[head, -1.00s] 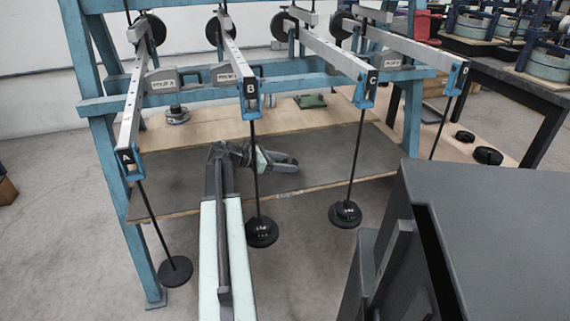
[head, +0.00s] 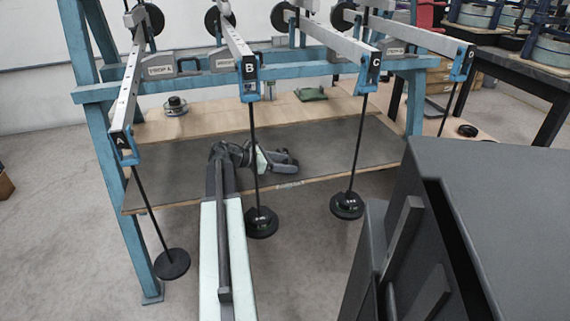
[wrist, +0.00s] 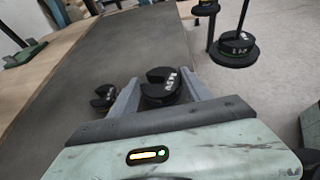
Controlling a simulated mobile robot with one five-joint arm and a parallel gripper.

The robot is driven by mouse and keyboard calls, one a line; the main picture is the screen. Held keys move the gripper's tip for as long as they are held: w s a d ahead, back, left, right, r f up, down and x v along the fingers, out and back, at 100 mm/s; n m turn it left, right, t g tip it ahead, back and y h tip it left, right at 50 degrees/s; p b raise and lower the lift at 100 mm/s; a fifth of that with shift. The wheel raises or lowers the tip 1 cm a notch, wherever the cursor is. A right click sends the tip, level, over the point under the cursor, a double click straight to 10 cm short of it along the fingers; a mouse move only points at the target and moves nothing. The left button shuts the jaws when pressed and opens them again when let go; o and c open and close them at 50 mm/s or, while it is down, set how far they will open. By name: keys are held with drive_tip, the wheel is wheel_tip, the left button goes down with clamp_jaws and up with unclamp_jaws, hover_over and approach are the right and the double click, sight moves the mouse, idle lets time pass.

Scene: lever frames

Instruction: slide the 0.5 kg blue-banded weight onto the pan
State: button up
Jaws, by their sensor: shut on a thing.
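My gripper (wrist: 161,86) is shut on a black slotted weight (wrist: 161,92) in the wrist view. White marks show on the weight, but I cannot make out a blue band. In the head view my gripper (head: 284,160) is over the grey board, and the held weight cannot be made out. Hanger B's pan (head: 261,233) hangs in front of the board with a green-marked weight on it. It also shows at the upper right of the wrist view (wrist: 235,62), apart from my gripper. Hanger C's pan (head: 347,213) carries a similar weight. Hanger A's pan (head: 172,265) looks empty.
Another black weight (wrist: 103,96) lies left of my gripper in the wrist view. The grey board (head: 180,186) is mostly clear. Blue frame posts (head: 110,170) and thin hanger rods (head: 254,150) stand nearby. A black weight (head: 467,131) lies at the right.

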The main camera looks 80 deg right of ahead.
drive_tip(key=shift+f+b, duration=0.35)
drive_tip(key=shift+f, duration=0.05)
drive_tip(key=o, duration=1.7)
drive_tip(key=p+v, duration=0.3)
drive_tip(key=v, duration=0.3)
drive_tip(key=shift+w+a+r, duration=0.1)
drive_tip(key=shift+w+r, duration=0.15)
drive_tip(key=shift+r, duration=0.1)
drive_tip(key=shift+w+a, duration=0.3)
drive_tip(key=shift+w, duration=0.15)
